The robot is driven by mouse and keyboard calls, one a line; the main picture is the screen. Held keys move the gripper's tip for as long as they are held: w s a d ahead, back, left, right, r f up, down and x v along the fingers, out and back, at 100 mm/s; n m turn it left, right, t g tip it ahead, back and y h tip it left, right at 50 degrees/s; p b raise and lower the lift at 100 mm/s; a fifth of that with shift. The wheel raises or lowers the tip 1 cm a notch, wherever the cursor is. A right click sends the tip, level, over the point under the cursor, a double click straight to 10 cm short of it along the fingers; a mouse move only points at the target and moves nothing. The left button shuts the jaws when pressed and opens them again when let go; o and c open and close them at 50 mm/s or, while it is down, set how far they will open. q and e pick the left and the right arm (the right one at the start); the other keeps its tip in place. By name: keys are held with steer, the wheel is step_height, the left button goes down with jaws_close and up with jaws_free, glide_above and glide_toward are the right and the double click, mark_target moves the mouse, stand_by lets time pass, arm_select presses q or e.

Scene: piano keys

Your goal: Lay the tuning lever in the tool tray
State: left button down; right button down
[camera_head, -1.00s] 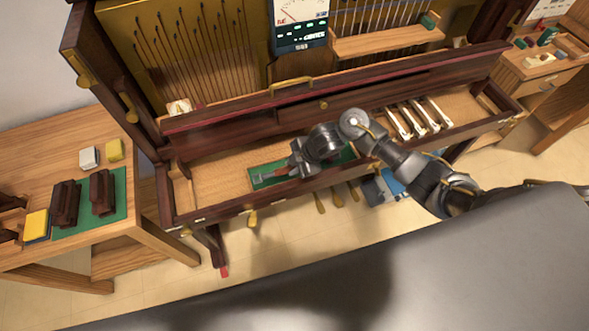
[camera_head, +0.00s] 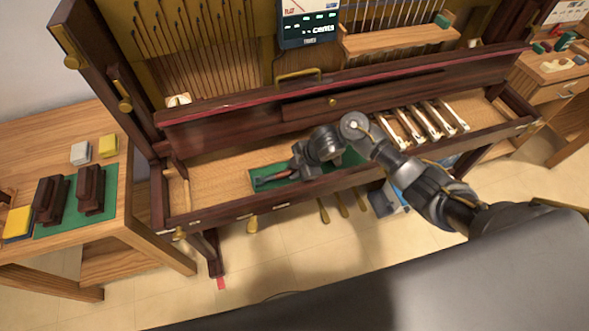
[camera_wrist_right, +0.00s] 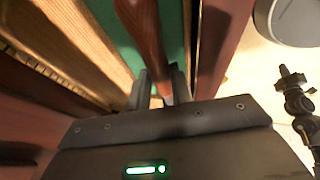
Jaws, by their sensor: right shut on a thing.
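The tuning lever has a reddish-brown wooden handle (camera_head: 272,177) that sticks out to the left of my right gripper (camera_head: 294,174) in the head view. The handle (camera_wrist_right: 146,32) runs away between the two fingers in the right wrist view. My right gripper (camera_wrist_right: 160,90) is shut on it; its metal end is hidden. The lever lies over the green-lined tool tray (camera_head: 352,157), low in the open key bed. The green lining (camera_wrist_right: 110,18) also shows beside the handle. I cannot tell whether the lever touches the lining. My left gripper is not in view.
The dark front rail (camera_head: 250,207) of the piano and the fallboard (camera_head: 240,112) flank the tray. White keys (camera_head: 425,122) stand to its right. The bare wooden key bed (camera_head: 215,180) is clear to its left. A side table (camera_head: 30,150) holds several blocks.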

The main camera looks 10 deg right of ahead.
stand_by(0.3)
steer(key=c, duration=1.2)
jaws_free()
steer(key=shift+o, duration=0.2)
steer(key=shift+f, duration=0.1)
steer(key=shift+s, duration=0.1)
steer(key=shift+r+p, duration=0.35)
steer(key=shift+p, duration=0.25)
step_height(320, 180, up, 6)
steer(key=s+p, duration=0.3)
steer(key=p, duration=0.5)
steer(key=shift+r, duration=0.2)
steer(key=shift+w+d, duration=0.1)
